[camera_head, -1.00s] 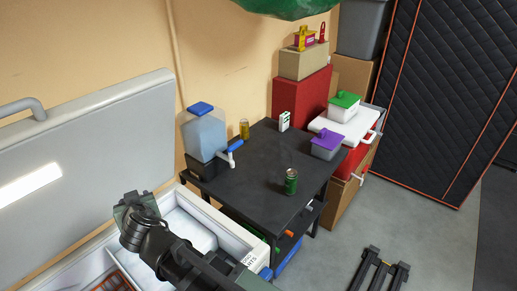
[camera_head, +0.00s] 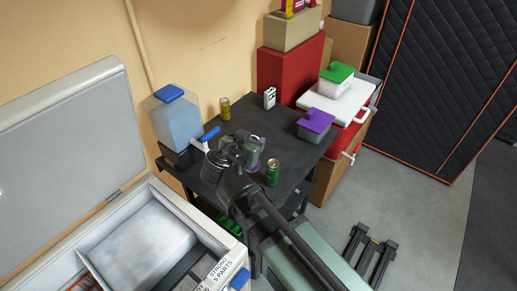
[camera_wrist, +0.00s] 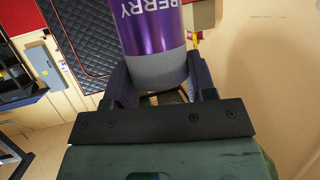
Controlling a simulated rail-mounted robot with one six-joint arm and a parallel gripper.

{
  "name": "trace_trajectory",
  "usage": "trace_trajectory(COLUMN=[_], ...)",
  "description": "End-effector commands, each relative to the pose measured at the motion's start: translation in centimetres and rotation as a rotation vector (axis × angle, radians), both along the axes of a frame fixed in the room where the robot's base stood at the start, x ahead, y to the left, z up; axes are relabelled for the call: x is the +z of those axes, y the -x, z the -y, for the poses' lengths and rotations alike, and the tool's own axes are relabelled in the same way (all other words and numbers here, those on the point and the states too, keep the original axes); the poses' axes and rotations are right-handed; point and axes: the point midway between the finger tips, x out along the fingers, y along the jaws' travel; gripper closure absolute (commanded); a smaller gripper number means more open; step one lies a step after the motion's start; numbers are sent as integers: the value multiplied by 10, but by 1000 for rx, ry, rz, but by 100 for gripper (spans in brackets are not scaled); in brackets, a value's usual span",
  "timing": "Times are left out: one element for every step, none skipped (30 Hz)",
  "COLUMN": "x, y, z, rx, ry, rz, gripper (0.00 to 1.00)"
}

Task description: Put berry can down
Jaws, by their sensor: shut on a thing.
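The berry can (camera_wrist: 153,30) is purple with a grey lower band and the letters BERRY. It fills the top middle of the wrist view, and its upper part is cut off by the frame. My gripper (camera_wrist: 160,80) is shut on the can, with one dark finger on each side.
A green can (camera_head: 273,172) stands close by my gripper. A yellow can (camera_head: 224,108), a white carton (camera_head: 269,98), a water jug (camera_head: 172,118) and a purple-lidded container (camera_head: 315,125) are also on the table. The back middle of the tabletop is clear.

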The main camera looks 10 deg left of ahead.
Motion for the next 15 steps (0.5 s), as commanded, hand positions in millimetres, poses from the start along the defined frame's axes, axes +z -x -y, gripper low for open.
trace_trajectory(x=[-10, -16, -26, -35, -45, -60, -71, -82, -96, -106, -116, -129, -138, -146, -154], y=[0, 0, 0, 0, 0, 0, 0, 0, 0, 0, 0, 0, 0, 0, 0], z=[0, 0, 0, 0, 0, 0, 0, 0, 0, 0, 0, 0, 0, 0, 0], rx=[0, 0, 1, 1, 1, 1, 1, 2, 2, 2, 3, 3, 3, 3, 3], ry=[0, 0, 1, 1, 1, 1, 1, 0, 0, 0, 1, 1, 1, 1, 1], rz=[0, 0, 0, 0, 0, 0, 0, 0, 0, 0, 0, 0, 0, 0, 0], gripper=[94, 94, 94, 94, 94, 94, 94, 94, 94, 94, 94, 94, 94, 94, 94])
